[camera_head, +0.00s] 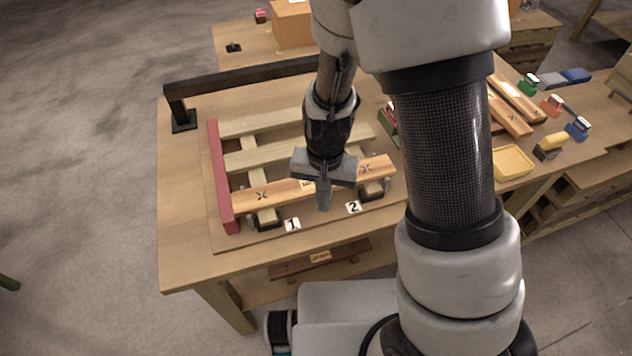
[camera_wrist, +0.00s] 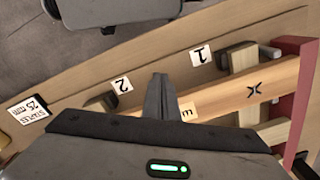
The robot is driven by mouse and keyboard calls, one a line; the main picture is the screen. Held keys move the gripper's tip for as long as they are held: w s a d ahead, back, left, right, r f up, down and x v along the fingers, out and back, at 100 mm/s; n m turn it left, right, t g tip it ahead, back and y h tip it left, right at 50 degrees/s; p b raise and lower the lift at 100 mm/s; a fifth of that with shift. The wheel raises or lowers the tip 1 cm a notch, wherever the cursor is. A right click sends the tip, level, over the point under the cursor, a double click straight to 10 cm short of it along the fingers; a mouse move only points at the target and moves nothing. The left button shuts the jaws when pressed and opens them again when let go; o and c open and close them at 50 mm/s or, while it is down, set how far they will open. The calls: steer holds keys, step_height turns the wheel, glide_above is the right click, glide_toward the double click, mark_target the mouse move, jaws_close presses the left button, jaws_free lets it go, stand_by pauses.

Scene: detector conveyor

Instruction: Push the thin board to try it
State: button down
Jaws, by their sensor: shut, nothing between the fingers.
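A light-wood board (camera_head: 262,195) with dark X marks lies across two supports at the front of a wooden rack; I take it to be the thin board, though its thickness is hard to judge. It shows in the wrist view (camera_wrist: 270,85), with a label partly hidden behind my fingers. My gripper (camera_head: 324,204) is shut and empty, pointing down at the board's front edge near mid-span, between labels 1 (camera_head: 292,225) and 2 (camera_head: 353,207). Its fingers also show in the wrist view (camera_wrist: 161,80). I cannot tell whether they touch the board.
A red end piece (camera_head: 222,180) closes the rack's left side, with paler slats (camera_head: 262,127) behind. A black bar (camera_head: 240,77) stands at the back. Right of my arm lie more boards (camera_head: 508,115) and a yellow tray (camera_head: 512,162). A dark board (camera_head: 290,267) lies below the tabletop.

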steer(key=shift+w+a+r, duration=0.1)
steer(key=shift+w+a, duration=0.05)
steer(key=shift+w, duration=0.4)
steer(key=shift+w+a+r, duration=0.1)
steer(key=shift+w, duration=0.4)
stand_by(1.6)
steer(key=shift+s+f, duration=0.1)
steer(key=shift+s, duration=0.05)
steer(key=shift+s+d, duration=0.2)
steer(key=shift+s, duration=0.45)
steer(key=shift+s+d, duration=0.15)
steer(key=shift+s, duration=0.45)
step_height(320, 180, up, 10)
steer(key=p, duration=0.8)
steer(key=s+d+r+n+t, duration=0.1)
steer(key=s+d+r+t, duration=0.1)
steer(key=r, duration=0.7)
steer(key=s+d+r+n+t, duration=0.1)
steer(key=s+d+r, duration=0.3)
steer(key=r, duration=0.5)
steer(key=s+d+r+t, duration=0.2)
steer(key=s+d+r, duration=0.1)
steer(key=r, duration=0.7)
steer(key=shift+s+d+n+t+p, duration=0.3)
steer(key=shift+d+n+p, duration=0.1)
steer(key=shift+d, duration=0.35)
